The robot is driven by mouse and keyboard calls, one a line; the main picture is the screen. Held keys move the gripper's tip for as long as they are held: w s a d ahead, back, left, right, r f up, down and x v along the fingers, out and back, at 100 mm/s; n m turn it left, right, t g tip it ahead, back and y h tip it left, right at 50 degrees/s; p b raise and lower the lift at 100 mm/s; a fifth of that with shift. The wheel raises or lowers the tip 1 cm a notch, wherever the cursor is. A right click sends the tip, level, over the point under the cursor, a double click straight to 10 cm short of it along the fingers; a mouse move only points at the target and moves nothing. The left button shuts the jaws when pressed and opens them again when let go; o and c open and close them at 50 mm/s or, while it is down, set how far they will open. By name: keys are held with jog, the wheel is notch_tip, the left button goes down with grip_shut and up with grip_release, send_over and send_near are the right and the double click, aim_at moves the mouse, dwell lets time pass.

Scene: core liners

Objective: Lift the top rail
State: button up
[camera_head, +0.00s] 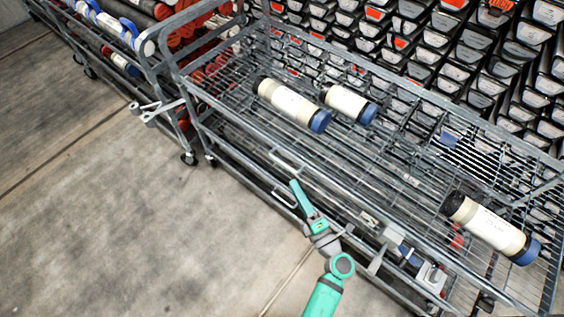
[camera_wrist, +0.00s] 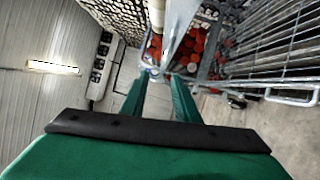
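The cart's front top rail (camera_head: 237,124) is a grey metal bar running diagonally along the near side of a wire cart in the head view. My teal gripper (camera_head: 303,197) is at the near side of the cart, close to this rail. In the wrist view, my gripper's two fingers (camera_wrist: 159,80) are apart. A light grey rail (camera_wrist: 178,28) runs up the picture just beyond the fingertips, in line with the gap. Whether the fingers touch it or straddle it, I cannot tell.
Three white tubes with blue caps lie in the cart: one at left (camera_head: 290,103), one behind it (camera_head: 348,104), one at right (camera_head: 492,228). Another loaded cart (camera_head: 150,48) stands at upper left. Stacked bins fill the back. Bare concrete floor (camera_head: 90,190) is clear at left.

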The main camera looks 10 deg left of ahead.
aim_at(282, 162)
jog(key=shift+n+g, duration=0.4)
jog(key=x, duration=1.1)
jog(key=shift+w+d+f, duration=0.1)
jog(key=shift+w+f, duration=0.15)
jog(key=shift+w, duration=0.3)
jog(key=shift+c, duration=0.7)
grip_shut()
